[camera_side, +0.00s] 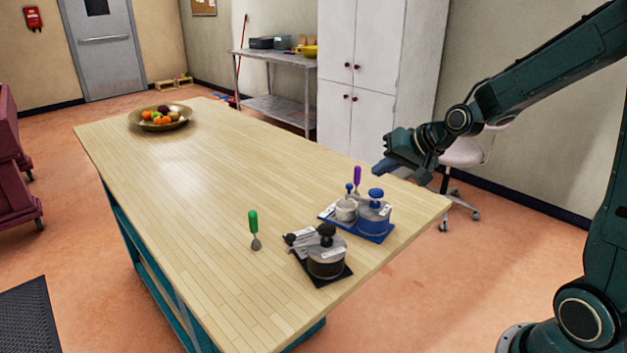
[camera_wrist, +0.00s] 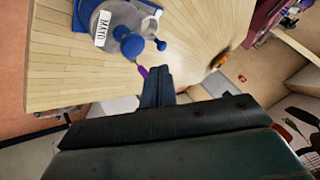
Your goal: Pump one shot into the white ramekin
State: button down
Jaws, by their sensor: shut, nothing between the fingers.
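My gripper (camera_side: 381,168) hangs above the table's right edge in the side view, behind and above the blue tray, touching nothing. In the wrist view its fingers (camera_wrist: 157,82) are together and empty. In the wrist view, a container with a MAYO label (camera_wrist: 102,28) and blue tops lies up and left of the fingers. I cannot make out a separate white ramekin for certain.
A dark-topped jar (camera_side: 326,260) stands on a black tray (camera_side: 318,281). A green-handled utensil (camera_side: 253,226) is left of it, and a purple handle (camera_side: 357,178) rises behind the blue tray. A fruit bowl (camera_side: 181,124) is far off. The table's middle is clear.

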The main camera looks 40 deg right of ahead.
aim_at(381, 193)
notch_tip(381, 193, up, 4)
jog(key=shift+r, duration=0.1)
dwell(0.4)
dwell(0.5)
jog(key=s+a+r+n+g, duration=0.1)
jog(key=s+a+n, duration=0.1)
jog(key=s, duration=0.6)
jog(key=s+a+n+g, duration=0.1)
jog(key=s+a+n, duration=0.2)
jog(key=s, duration=0.5)
jog(key=s+a+r+n+g+h, duration=0.1)
jog(key=s+a, duration=0.3)
jog(key=s, duration=0.4)
jog(key=shift+s+r+n+g, duration=0.2)
jog(key=shift+r+n+g, duration=0.15)
jog(key=shift+n, duration=0.55)
